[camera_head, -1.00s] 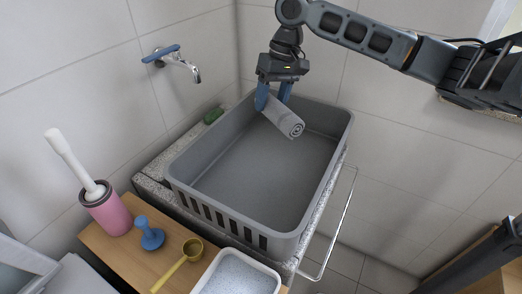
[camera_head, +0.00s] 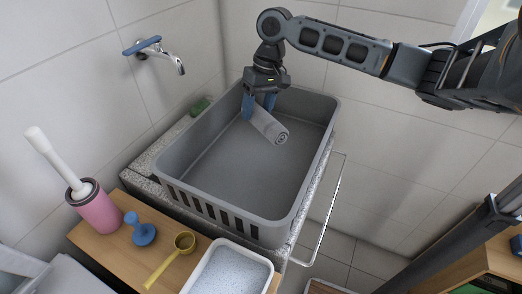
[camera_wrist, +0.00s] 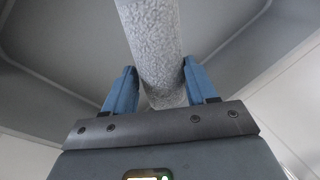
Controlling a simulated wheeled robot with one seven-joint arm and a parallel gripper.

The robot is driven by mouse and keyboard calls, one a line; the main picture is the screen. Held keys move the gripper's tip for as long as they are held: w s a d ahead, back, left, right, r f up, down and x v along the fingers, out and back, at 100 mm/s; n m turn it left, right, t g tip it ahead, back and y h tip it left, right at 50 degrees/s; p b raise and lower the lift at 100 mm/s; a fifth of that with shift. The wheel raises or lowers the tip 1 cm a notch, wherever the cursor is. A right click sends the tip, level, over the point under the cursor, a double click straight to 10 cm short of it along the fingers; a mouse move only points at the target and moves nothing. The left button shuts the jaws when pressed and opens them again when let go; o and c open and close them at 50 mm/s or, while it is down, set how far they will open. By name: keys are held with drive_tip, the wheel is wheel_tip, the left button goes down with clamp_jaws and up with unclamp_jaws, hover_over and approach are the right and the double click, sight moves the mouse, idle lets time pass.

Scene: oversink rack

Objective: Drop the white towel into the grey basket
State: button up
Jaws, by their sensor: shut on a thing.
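The white towel (camera_head: 267,126) is rolled up and looks light grey in the head view. My gripper (camera_head: 258,105) is shut on one end of it, with a blue finger on each side. The towel hangs tilted, its free spiral end pointing down to the right, over the far part of the grey basket (camera_head: 180,197). I cannot tell whether it touches the basket floor. In the wrist view the towel (camera_wrist: 155,50) runs between both fingers (camera_wrist: 153,88), with grey basket walls around it. The visible basket floor is bare.
The basket sits on a speckled stone sink edge (camera_head: 146,172) in a tiled corner. A wall tap (camera_head: 157,52) and a green item (camera_head: 199,106) are at left. A pink brush holder (camera_head: 97,210), blue stopper (camera_head: 142,230), yellow scoop (camera_head: 170,262) and white tray (camera_head: 266,268) stand in front.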

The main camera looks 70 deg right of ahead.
drive_tip(key=o, duration=1.1)
drive_tip(key=shift+o, duration=0.2)
drive_tip(key=shift+v, duration=3.85)
